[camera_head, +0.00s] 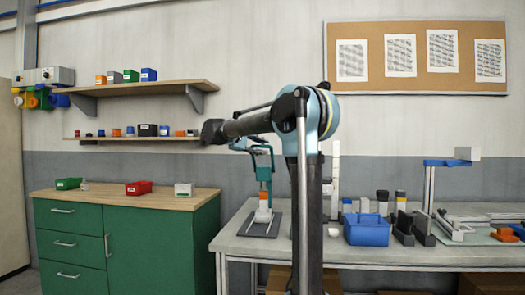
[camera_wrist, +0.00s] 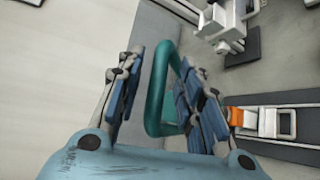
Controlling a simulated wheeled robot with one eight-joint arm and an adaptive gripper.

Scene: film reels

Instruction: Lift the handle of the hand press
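The hand press stands on the left end of the grey workbench, with a dark base plate (camera_head: 262,228), an orange and white lower part and a teal upper part (camera_head: 264,172). In the wrist view, a teal bar bent into a loop (camera_wrist: 157,92), which looks like the handle, lies between my gripper's two blue-padded fingers (camera_wrist: 162,66). The fingers are apart, with a clear gap between the left finger and the bar. The right finger is close to the bar; I cannot tell if they touch. In the head view my gripper (camera_head: 246,147) is at the top of the press.
A blue bin (camera_head: 367,231) and several dark holders stand on the workbench (camera_head: 400,256) right of the press. A green cabinet (camera_head: 150,245) with small boxes on top stands to the left. Two wall shelves (camera_head: 140,89) hold small items behind my arm.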

